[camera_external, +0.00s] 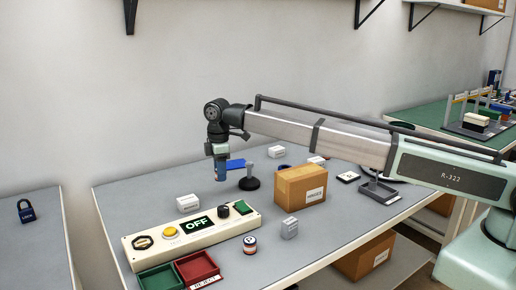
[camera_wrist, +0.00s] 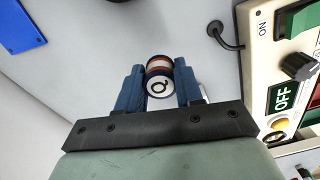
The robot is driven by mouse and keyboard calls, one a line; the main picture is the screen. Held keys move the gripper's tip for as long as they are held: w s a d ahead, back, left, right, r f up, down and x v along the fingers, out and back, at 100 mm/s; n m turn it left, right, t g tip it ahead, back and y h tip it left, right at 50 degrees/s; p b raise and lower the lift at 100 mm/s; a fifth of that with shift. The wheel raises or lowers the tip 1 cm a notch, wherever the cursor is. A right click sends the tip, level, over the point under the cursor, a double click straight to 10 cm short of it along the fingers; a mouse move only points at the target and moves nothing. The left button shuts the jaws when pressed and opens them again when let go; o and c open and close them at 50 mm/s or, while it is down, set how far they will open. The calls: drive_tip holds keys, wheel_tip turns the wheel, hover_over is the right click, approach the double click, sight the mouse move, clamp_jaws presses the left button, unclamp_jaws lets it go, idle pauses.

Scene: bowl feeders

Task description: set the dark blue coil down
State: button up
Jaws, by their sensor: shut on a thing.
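My gripper (camera_external: 220,173) points straight down over the back left part of the grey table in the external view. In the wrist view its two blue fingers (camera_wrist: 160,90) are closed on the sides of a small coil (camera_wrist: 159,66). The coil has dark blue, red and white bands and a white end face marked with a Q. In the external view the coil cannot be told apart from the blue fingers. Whether its underside touches the table cannot be told.
A control panel (camera_external: 155,248) showing OFF, with green (camera_external: 160,280) and red (camera_external: 198,268) trays, stands at the front left. A similar banded coil (camera_external: 250,246) stands right of it.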

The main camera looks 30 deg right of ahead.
sight(222, 195)
drive_tip(key=shift+f, duration=2.9)
drive_tip(key=shift+f, duration=0.1)
drive_tip(key=o, duration=1)
drive_tip(key=shift+o, duration=0.2)
wheel_tip(222, 195, up, 12)
drive_tip(key=shift+r, duration=0.15)
